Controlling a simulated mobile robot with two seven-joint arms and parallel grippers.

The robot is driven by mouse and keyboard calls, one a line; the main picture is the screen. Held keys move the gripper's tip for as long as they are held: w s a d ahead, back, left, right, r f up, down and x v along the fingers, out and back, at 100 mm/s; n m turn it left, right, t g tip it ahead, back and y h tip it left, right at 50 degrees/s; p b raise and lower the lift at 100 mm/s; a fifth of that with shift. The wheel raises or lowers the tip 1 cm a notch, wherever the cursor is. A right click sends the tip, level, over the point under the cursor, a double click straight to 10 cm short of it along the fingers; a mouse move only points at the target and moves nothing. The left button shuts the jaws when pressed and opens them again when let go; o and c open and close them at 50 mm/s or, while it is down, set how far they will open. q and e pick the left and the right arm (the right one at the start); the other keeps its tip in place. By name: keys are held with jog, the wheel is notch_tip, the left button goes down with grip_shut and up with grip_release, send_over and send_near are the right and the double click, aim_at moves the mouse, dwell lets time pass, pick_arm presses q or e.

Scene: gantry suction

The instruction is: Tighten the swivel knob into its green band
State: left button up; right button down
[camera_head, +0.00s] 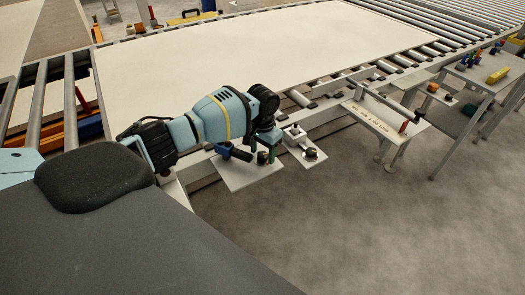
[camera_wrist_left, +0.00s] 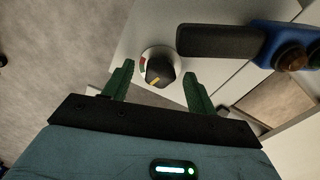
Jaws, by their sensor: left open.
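The swivel knob (camera_wrist_left: 159,72) is dark with a yellow mark. It sits on a round white dial (camera_wrist_left: 147,54) with small red and green areas at its left edge. The yellow mark shows at the knob's lower side in the wrist view. My left gripper (camera_wrist_left: 160,76) is open, its green fingers to either side of the knob with gaps between. In the head view my left gripper (camera_head: 263,154) is over the pale panel (camera_head: 238,178), largely hiding the knob. My right gripper is not in view.
A blue lever with a black grip (camera_wrist_left: 220,42) stands close beside the knob; its blue part shows in the head view (camera_head: 224,149). A small bracket with a dark knob (camera_head: 310,153) is right of the panel. The roller conveyor (camera_head: 415,58) carries a large white sheet (camera_head: 270,45).

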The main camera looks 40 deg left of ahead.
aim_at(263, 154)
pick_arm(q)
notch_tip(263, 154, up, 6)
jog(key=shift+r+p, duration=0.2)
jog(key=shift+p, duration=0.2)
jog(key=shift+r, duration=0.7)
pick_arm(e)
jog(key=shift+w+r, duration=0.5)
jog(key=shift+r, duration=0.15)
